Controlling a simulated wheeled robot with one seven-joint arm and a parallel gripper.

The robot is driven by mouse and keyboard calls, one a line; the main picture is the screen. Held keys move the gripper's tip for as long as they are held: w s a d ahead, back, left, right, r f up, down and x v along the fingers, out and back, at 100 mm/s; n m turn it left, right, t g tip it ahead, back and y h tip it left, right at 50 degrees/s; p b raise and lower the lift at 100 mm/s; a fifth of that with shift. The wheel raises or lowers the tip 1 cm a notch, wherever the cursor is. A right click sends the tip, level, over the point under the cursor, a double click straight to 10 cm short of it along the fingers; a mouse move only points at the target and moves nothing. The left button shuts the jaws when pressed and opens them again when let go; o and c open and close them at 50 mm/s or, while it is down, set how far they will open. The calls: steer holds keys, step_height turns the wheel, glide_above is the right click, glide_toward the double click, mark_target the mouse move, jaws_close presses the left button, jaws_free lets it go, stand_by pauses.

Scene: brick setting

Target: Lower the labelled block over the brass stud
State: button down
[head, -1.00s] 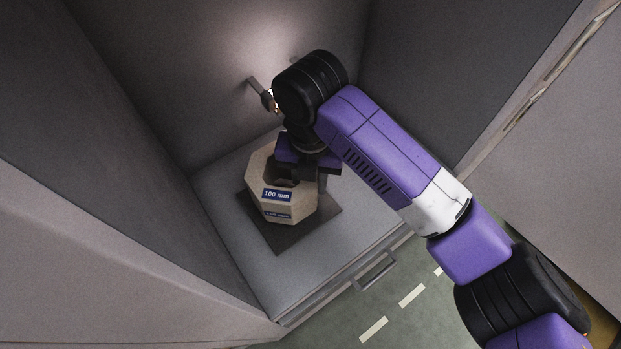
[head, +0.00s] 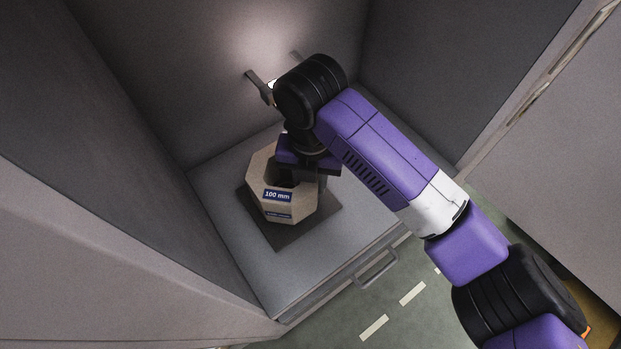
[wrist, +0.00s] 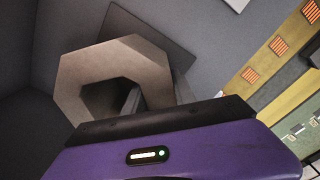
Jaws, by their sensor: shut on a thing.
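The labelled block (head: 279,209) is a beige octagonal block with an opening in its top and a blue "100 mm" label on its side. It is at or just above a dark square plate (head: 283,238) on a grey shelf; I cannot tell whether it touches. My gripper (head: 298,178) is shut on the block's wall at its back right side. In the wrist view the block (wrist: 90,65) shows its hexagonal-looking opening, with a grey finger against its wall. The brass stud is not visible; the block or the plate's covered part may hide it.
The grey shelf (head: 225,195) sits in a recess with a dark wall on the left (head: 110,130) and another behind. A drawer handle (head: 376,269) is on its front. A bracket (head: 260,86) juts from the back wall. Shelf around the plate is bare.

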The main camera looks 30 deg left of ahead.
steer(key=shift+f+b, duration=0.55)
steer(key=shift+f, duration=0.35)
steer(key=c, duration=1.1)
jaws_free()
steer(key=shift+o, duration=0.8)
steer(key=shift+f, duration=0.15)
steer(key=shift+r+p, duration=3.5)
steer(key=shift+r, duration=1.1)
